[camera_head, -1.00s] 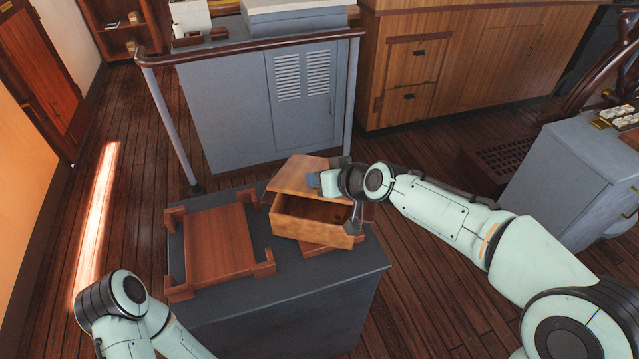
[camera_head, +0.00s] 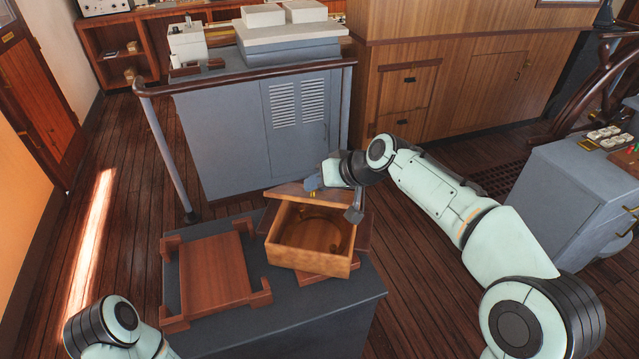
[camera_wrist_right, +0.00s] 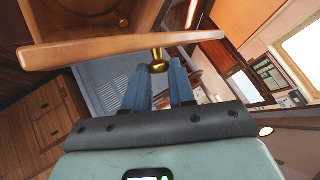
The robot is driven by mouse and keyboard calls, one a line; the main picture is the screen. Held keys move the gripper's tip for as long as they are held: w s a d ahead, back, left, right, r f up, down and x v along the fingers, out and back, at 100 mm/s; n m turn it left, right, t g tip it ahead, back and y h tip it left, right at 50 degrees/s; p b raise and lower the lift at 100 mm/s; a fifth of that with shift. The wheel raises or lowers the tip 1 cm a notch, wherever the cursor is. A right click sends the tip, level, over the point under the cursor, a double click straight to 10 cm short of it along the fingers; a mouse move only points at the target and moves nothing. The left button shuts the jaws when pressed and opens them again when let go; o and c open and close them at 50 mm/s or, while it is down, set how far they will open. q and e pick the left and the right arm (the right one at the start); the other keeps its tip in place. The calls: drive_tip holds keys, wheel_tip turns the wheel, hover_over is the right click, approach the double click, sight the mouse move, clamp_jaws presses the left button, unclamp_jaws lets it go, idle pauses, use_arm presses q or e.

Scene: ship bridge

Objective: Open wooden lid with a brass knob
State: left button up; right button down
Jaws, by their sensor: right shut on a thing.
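A wooden box (camera_head: 311,259) stands on the dark pedestal top, its inside open to view. Its wooden lid (camera_head: 296,196) is raised, tilted up at the box's back edge. In the right wrist view the lid (camera_wrist_right: 120,50) shows edge-on, with the brass knob (camera_wrist_right: 158,62) between the blue fingertips. My right gripper (camera_head: 314,184) is shut on the knob at the lid; it also shows in the wrist view (camera_wrist_right: 160,75). In the head view the knob is hidden by the gripper. My left gripper is out of frame; only part of my left arm shows.
A wooden tray with raised corners (camera_head: 214,272) lies left of the box on the pedestal top (camera_head: 290,325). A grey cabinet (camera_head: 245,130) with a handrail (camera_head: 250,75) stands behind. A grey console (camera_head: 570,195) stands at the right.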

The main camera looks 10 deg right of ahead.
drive_tip(key=c, duration=1)
unclamp_jaws()
drive_tip(key=v, duration=1.3)
drive_tip(key=shift+s+d, duration=0.1)
drive_tip(key=shift+s, duration=0.05)
